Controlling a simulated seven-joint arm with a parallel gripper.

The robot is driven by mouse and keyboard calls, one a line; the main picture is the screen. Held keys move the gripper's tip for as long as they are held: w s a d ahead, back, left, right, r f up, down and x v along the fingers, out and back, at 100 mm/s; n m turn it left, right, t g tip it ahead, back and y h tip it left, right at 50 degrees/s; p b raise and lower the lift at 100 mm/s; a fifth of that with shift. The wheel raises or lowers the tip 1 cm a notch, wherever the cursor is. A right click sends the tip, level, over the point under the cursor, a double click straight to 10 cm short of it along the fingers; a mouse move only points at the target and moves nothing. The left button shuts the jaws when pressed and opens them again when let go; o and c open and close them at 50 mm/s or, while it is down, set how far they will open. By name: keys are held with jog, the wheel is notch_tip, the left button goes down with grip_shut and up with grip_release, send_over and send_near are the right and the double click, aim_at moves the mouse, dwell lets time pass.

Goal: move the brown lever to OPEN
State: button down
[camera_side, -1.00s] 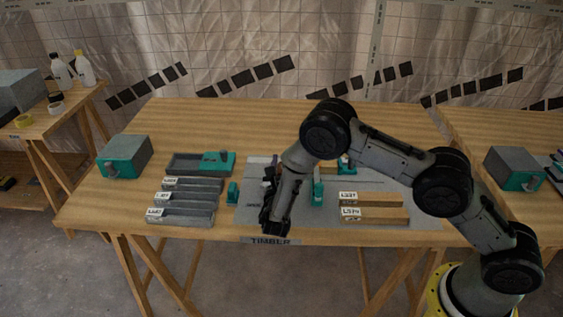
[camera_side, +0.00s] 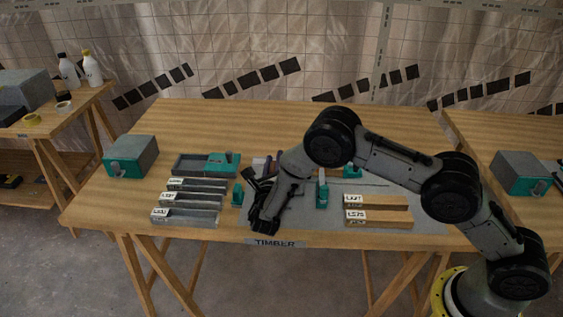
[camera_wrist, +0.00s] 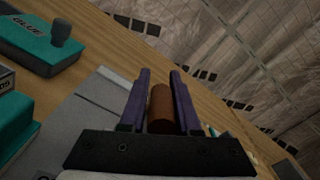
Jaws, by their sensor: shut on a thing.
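The brown lever (camera_wrist: 160,108) shows in the wrist view as a brown cylinder between the two purple fingers of my gripper (camera_wrist: 160,75). My gripper is shut on it, one finger along each side. In the side view my gripper (camera_side: 257,198) is tilted over the grey mat (camera_side: 300,208) near the front middle of the table. The lever's mount is hidden there by my wrist. No OPEN mark can be read in either view.
A teal block with a knob, marked GLUE (camera_wrist: 40,45), lies left of my gripper. A small teal post (camera_side: 237,195) stands close to its left, and another (camera_side: 322,194) to its right. Labelled grey bars (camera_side: 190,200) and wooden bars (camera_side: 378,210) lie on either side.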

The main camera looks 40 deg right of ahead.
jog(key=w+a+n, duration=0.1)
jog(key=n, duration=0.1)
jog(key=w+a+f+n, duration=0.1)
jog(key=n, duration=0.1)
jog(key=shift+w+n, duration=0.1)
jog(key=shift+n, duration=0.3)
jog(key=shift+w+a+f, duration=0.2)
jog(key=shift+a+f, duration=0.05)
jog(key=shift+f, duration=0.2)
jog(key=c, duration=1)
grip_release()
jog(key=o, duration=0.3)
jog(key=shift+a+r, duration=0.1)
jog(key=shift+w+r, duration=0.15)
jog(key=shift+a+r, duration=0.1)
jog(key=shift+a, duration=0.05)
